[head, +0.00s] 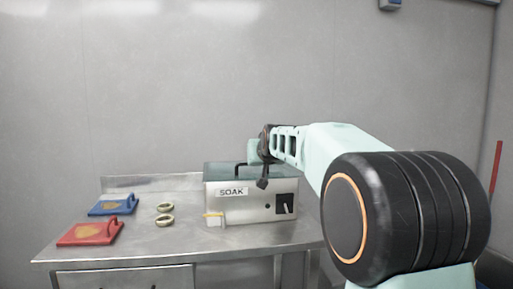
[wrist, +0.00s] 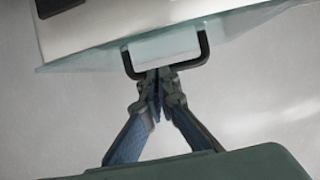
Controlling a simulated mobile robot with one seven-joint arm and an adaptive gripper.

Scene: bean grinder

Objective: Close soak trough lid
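The soak trough (head: 230,212) is a metal box marked SOAK on the bench. Its bluish see-through lid (head: 225,171) lies over the top in the head view; I cannot tell whether it is fully down. The lid (wrist: 240,33) also shows in the wrist view, with a black loop handle (wrist: 204,48). My gripper (head: 263,182) is at the front of the trough's top, by the handle. In the wrist view my gripper (wrist: 159,75) has its fingers together, tips at the handle's bar. No clear grip around the bar shows.
A blue board (head: 112,207) and a red board (head: 88,234) lie on the left of the metal bench (head: 160,250). Two brass rings (head: 165,221) lie between them and the trough. A wall stands behind.

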